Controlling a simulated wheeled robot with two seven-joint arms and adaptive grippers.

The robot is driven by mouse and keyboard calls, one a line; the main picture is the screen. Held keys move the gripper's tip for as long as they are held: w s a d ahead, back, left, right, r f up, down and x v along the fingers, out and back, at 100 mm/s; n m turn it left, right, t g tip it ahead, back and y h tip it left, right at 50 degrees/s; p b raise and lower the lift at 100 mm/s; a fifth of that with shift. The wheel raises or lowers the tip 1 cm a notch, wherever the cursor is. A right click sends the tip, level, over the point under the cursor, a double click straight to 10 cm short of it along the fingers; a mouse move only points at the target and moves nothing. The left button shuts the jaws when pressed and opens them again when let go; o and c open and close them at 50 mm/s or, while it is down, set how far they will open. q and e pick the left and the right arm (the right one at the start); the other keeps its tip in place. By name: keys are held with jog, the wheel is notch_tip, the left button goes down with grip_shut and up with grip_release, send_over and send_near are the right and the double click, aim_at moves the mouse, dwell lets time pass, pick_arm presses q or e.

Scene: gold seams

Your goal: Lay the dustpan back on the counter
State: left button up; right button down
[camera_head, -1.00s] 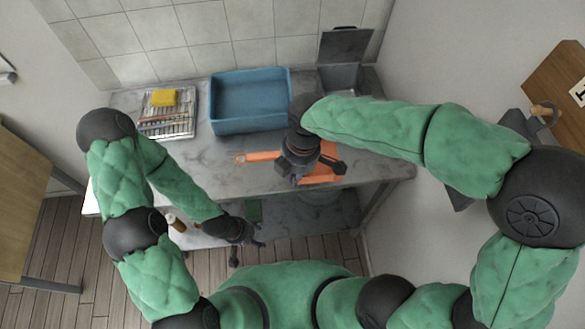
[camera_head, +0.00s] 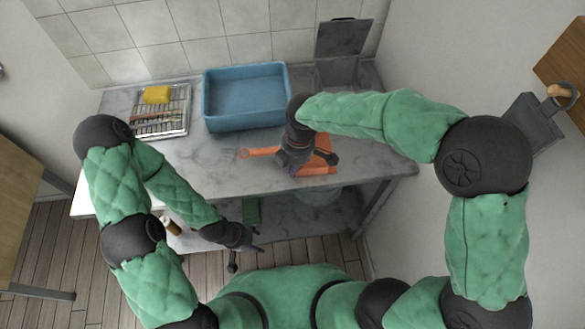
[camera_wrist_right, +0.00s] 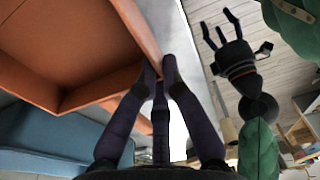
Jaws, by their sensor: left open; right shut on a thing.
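The orange dustpan (camera_head: 321,161) is at the front right of the marble counter (camera_head: 210,165), its handle pointing left. My right gripper (camera_head: 299,163) is over it and shut on its edge. In the right wrist view the dustpan (camera_wrist_right: 75,50) fills the upper left, with the fingers (camera_wrist_right: 160,75) at its rim. I cannot tell whether its underside touches the counter; the gripper hides part of it. My left gripper (camera_head: 247,257) is open and empty, in front of the counter's front edge. It also shows, fingers spread, in the right wrist view (camera_wrist_right: 232,38).
A blue basin (camera_head: 247,97) stands behind the dustpan. A wire rack (camera_head: 173,120) with a yellow sponge (camera_head: 157,95) is at the counter's left. A grey bin with a raised lid (camera_head: 342,39) is at the back right. Bare counter lies left of the dustpan.

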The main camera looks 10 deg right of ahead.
jog(key=c, duration=1.4)
grip_release()
notch_tip(320, 180, up, 12)
jog(key=d+p, duration=0.1)
jog(key=p, duration=0.3)
jog(key=shift+d, duration=0.15)
jog(key=shift+w+f, duration=0.1)
